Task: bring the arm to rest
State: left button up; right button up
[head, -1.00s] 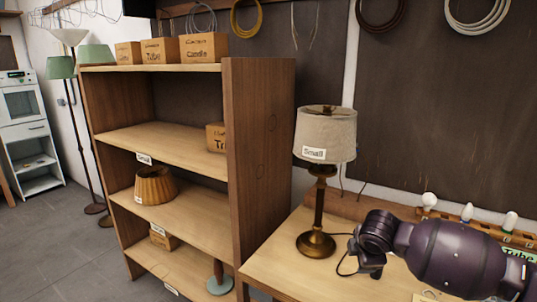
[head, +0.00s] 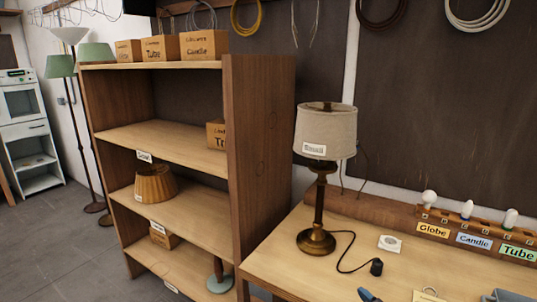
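Neither of my grippers is in the head view, and no arm of mine can be made out. A table lamp (head: 318,200) with a beige shade and a dark brass base stands upright on the wooden workbench (head: 283,262). A tag on its shade appears to read "Small". Its black cord (head: 345,252) curves over the bench to a black plug (head: 376,267), which lies free on the top.
A bulb rack (head: 450,233) labelled Globe, Candle and Tube holds bulbs at the bench's back right. A small white square item (head: 390,243) lies in front of it. A blue-handled tool (head: 368,295) shows at the bottom edge. A wooden shelf unit (head: 258,170) stands left of the bench.

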jog(key=s+d+f+m+g+h, duration=0.1)
jog(key=s+d+f+m+h, duration=0.1)
jog(key=s+f, duration=0.6)
jog(key=s+d+f+m+g+h, duration=0.2)
jog(key=s+d+f, duration=0.5)
jog(key=s, duration=0.6)
jog(key=shift+s+f+m+g+h+b, duration=0.3)
jog(key=shift+f+m+h, duration=0.3)
jog(key=shift+f+m, duration=0.3)
